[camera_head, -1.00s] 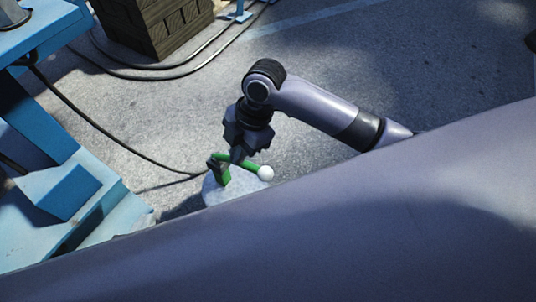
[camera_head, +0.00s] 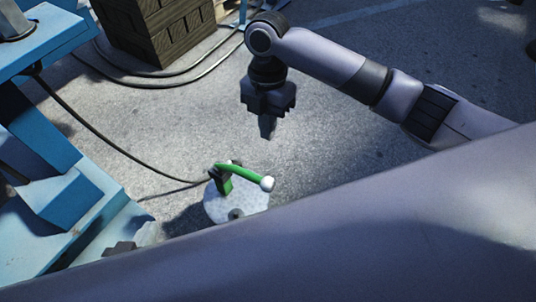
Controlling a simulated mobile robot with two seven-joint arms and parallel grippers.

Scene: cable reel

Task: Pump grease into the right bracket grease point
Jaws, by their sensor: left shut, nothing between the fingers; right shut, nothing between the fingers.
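The grease pump is a pale round container (camera_head: 248,205) on the ground with a green lever (camera_head: 240,172) that ends in a white knob (camera_head: 267,183). Part of the container is hidden behind my large arm link. My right gripper (camera_head: 267,128) is shut and empty, pointing down above and slightly right of the pump, apart from the lever. A dark block at the lower left appears to be part of my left gripper (camera_head: 119,249), mostly hidden behind the same link; its fingertips do not show. I cannot make out the right bracket grease point.
Blue steel framework (camera_head: 60,190) stands along the left. A black hose (camera_head: 110,145) runs from it to the pump. Open grey ground lies right of the pump.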

